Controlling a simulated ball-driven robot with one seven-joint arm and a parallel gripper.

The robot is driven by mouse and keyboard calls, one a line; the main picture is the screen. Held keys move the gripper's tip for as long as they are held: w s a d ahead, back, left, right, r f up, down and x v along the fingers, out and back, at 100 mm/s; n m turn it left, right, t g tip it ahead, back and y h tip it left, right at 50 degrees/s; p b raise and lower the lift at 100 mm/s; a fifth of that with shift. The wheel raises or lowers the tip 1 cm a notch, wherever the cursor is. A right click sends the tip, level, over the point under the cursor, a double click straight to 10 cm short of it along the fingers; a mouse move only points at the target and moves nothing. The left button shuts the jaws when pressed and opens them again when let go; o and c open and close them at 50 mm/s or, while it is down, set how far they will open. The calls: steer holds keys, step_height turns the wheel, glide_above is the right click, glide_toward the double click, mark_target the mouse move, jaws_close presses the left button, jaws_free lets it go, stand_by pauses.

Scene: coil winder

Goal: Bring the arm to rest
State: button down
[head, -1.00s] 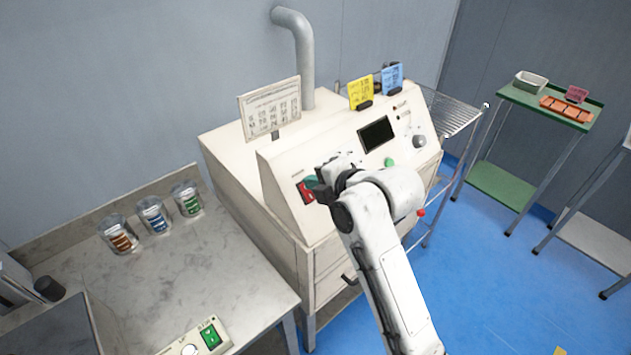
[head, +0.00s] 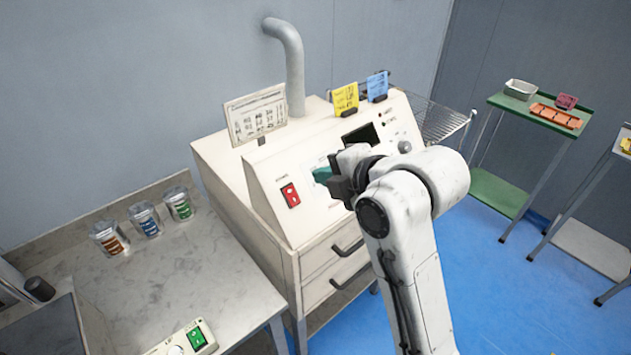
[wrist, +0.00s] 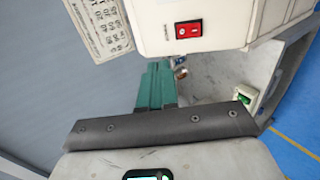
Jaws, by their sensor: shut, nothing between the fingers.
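My white arm (head: 405,235) reaches up from the bottom of the head view in front of the cream machine (head: 222,170). My gripper (head: 320,175) has teal fingers and is bent toward the left, in front of the machine's sloped panel. In the wrist view the teal fingers (wrist: 157,68) lie together with nothing between them. The red switch (head: 290,195) on the panel is uncovered, left of and below the fingertips; it also shows in the wrist view (wrist: 188,30). My arm hides part of the panel and the dark screen (head: 362,135).
A stone-topped bench (head: 190,270) at left holds several jars (head: 145,220) and a control box with a green switch (head: 195,338). A wire rack (head: 440,122) is beside the machine. A green trolley (head: 495,190) stands at right. Blue floor (head: 490,290) is clear between.

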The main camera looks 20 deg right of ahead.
steer(key=shift+v, duration=0.8)
steer(key=shift+w+r, duration=0.1)
steer(key=shift+w, duration=0.05)
steer(key=s+d+f+m+g+h+b, duration=0.1)
steer(key=s+d+f+m+g, duration=0.15)
steer(key=s+f+m, duration=0.7)
steer(key=s+d+f+m+g+h+b, duration=0.1)
steer(key=s+f+m+g, duration=0.4)
steer(key=s+f, duration=0.75)
steer(key=s+d+f+m+g+h, duration=0.1)
steer(key=s+d+f+m+g, duration=0.1)
steer(key=s+d+f+m, duration=0.2)
steer(key=s+f+m, duration=0.3)
steer(key=s+f, duration=0.2)
steer(key=s, duration=0.1)
steer(key=shift+s+f+m+g+h, duration=0.2)
steer(key=shift+s+m+g+h, duration=0.05)
steer(key=shift+m+g+h, duration=0.15)
